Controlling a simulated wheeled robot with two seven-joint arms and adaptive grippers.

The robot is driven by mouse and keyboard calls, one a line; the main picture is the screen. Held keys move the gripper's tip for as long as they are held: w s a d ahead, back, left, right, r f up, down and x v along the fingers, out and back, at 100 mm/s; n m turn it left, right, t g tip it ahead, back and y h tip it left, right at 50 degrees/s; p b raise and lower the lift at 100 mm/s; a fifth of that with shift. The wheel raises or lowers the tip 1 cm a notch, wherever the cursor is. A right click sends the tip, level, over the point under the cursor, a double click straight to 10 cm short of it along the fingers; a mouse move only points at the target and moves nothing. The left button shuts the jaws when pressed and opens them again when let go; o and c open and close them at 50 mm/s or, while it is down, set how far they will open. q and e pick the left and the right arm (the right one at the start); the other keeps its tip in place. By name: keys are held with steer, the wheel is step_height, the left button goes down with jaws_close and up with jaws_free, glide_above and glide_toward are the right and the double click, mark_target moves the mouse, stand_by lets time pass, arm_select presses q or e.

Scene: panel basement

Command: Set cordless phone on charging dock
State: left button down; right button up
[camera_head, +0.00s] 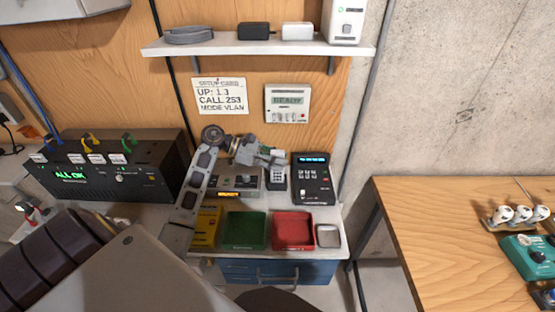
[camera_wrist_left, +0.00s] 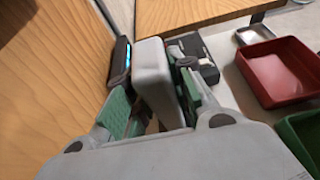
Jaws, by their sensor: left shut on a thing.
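A light grey cordless phone (camera_head: 278,178) with a dark keypad hangs in my left gripper (camera_head: 268,158) above the back of the white bench. In the left wrist view, the pale phone (camera_wrist_left: 153,75) sits between the green-padded fingers of my left gripper (camera_wrist_left: 158,95), which is shut on it. A grey unit with an amber display (camera_head: 236,184) lies left of the phone, partly behind my arm. A black unit with a blue display and keys (camera_head: 313,180) stands just right of it. I cannot tell which one is the charging dock, or whether the phone touches either. My right gripper is not in view.
A green tray (camera_head: 245,244), a red tray (camera_head: 293,247), a yellow bin (camera_head: 206,226) and a small grey dish (camera_head: 328,236) line the bench front. A black box with switches (camera_head: 110,178) stands left. A shelf (camera_head: 258,46) hangs above. A wooden table (camera_head: 440,215) is at right.

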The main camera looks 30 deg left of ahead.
arm_select(q)
steer(key=shift+f, duration=0.15)
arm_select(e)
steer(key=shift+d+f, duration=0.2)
arm_select(q)
steer(key=c, duration=1.2)
jaws_free()
steer(key=shift+c, duration=0.2)
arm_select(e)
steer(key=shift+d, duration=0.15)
arm_select(q)
steer(key=shift+a+r, duration=0.1)
steer(key=shift+r, duration=0.1)
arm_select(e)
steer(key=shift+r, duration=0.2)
arm_select(q)
steer(key=b+v, duration=0.2)
steer(key=v, duration=0.5)
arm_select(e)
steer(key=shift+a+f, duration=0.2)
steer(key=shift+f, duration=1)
arm_select(q)
steer(key=shift+s+a, duration=0.1)
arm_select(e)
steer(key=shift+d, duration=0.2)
